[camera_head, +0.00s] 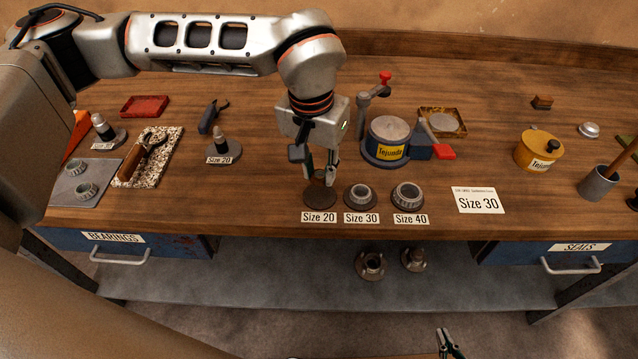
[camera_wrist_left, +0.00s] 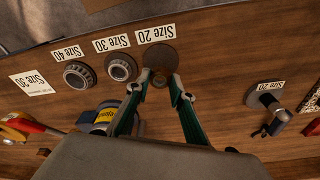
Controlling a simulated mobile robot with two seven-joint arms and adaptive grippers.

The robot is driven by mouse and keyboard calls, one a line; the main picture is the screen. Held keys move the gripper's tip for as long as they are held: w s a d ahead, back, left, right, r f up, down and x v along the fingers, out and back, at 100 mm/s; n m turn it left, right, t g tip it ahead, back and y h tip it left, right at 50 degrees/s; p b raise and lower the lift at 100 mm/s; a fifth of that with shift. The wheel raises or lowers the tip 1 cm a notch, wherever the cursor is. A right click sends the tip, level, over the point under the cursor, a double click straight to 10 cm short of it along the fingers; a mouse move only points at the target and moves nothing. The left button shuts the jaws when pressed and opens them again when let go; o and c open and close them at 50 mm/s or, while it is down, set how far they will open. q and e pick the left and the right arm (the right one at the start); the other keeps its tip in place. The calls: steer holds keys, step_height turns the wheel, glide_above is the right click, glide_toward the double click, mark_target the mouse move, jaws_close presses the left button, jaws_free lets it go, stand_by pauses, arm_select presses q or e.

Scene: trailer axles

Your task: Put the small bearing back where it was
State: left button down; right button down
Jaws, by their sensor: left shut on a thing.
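My left gripper (camera_head: 320,177) points down over the dark round disc (camera_head: 320,196) behind the "Size 20" label. Its fingers are closed in on a small brownish thing (camera_wrist_left: 160,80), apparently the small bearing, mostly hidden between the fingertips. In the left wrist view the fingertips (camera_wrist_left: 159,77) overlap the near edge of the disc (camera_wrist_left: 160,55); I cannot tell whether the held thing touches it. The disc's visible top looks bare. Bearings sit at "Size 30" (camera_head: 361,196) and "Size 40" (camera_head: 407,195). Part of my right gripper (camera_head: 448,344) shows at the bottom edge; its opening is unclear.
A "Tejundr" tin (camera_head: 388,139) with a red-handled tool stands close right of my left gripper. A "Size 30" card (camera_head: 478,200) lies right. Two bearings lie on a grey mat (camera_head: 64,190) at left. Hubs (camera_head: 370,265) stand on the lower shelf.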

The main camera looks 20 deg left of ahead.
mark_target(320, 195)
arm_select(q)
steer(key=shift+f, duration=2.25)
steer(key=shift+f, duration=0.2)
steer(key=c, duration=1.8)
jaws_free()
steer(key=shift+o, duration=0.2)
